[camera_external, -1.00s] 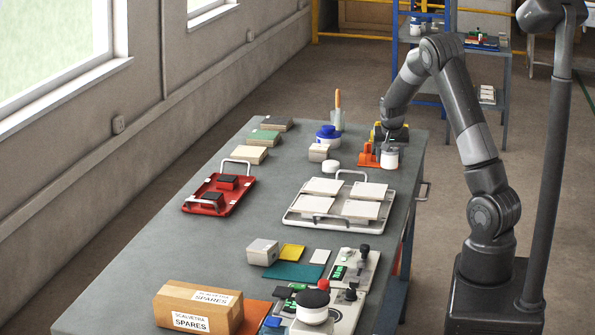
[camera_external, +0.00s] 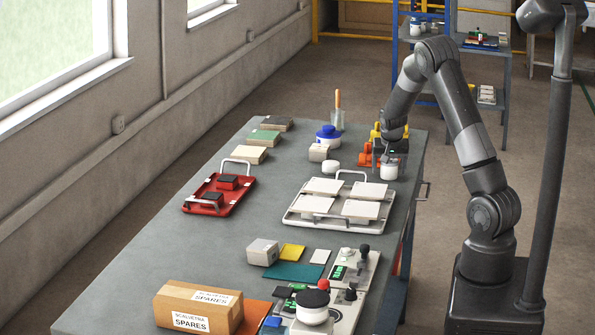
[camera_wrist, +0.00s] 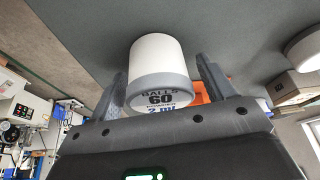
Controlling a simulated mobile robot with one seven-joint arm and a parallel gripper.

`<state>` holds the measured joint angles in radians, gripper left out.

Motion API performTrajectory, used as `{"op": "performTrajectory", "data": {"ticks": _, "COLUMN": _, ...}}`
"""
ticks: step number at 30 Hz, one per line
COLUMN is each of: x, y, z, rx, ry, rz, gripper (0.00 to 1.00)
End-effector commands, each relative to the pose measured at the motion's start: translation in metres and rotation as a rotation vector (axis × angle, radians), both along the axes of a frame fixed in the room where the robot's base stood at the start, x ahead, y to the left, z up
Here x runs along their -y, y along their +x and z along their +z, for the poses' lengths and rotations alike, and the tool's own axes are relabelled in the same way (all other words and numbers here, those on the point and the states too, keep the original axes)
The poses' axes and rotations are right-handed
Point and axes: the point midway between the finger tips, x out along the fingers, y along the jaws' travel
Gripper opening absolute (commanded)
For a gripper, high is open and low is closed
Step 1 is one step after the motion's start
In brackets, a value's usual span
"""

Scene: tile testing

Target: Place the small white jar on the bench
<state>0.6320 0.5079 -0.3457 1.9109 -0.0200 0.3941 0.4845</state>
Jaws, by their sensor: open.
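The small white jar (camera_external: 389,172) stands upright on the grey bench (camera_external: 245,215), near its far right edge. In the wrist view the jar (camera_wrist: 158,62) is white with a grey band and a label reading "BALLS 60" on its top, and its base meets the bench surface (camera_wrist: 235,35). My gripper (camera_wrist: 163,85) is open, one finger on each side of the jar's top. A gap shows at the right finger; the left finger is close and I cannot tell if it touches. In the external view my gripper (camera_external: 391,153) is right above the jar.
A white tray (camera_external: 292,222) with tiles lies in front. Bare bench shows between the trays.

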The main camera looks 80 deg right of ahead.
Motion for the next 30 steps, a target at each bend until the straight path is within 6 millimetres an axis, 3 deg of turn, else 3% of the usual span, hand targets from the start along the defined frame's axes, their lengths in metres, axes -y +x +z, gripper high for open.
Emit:
{"op": "performTrajectory", "data": {"ticks": 8, "x": -0.003, "y": 0.0, "z": 0.012, "rx": 0.002, "ry": -0.003, "rz": 0.003, "gripper": 0.75}}
{"op": "performTrajectory", "data": {"ticks": 21, "x": -0.035, "y": -0.006, "z": 0.089, "rx": 0.003, "ry": -0.001, "rz": 0.002, "gripper": 0.75}}
{"op": "performTrajectory", "data": {"ticks": 30, "x": -0.045, "y": -0.009, "z": 0.113, "rx": 0.0, "ry": 0.0, "rz": 0.0, "gripper": 0.75}}
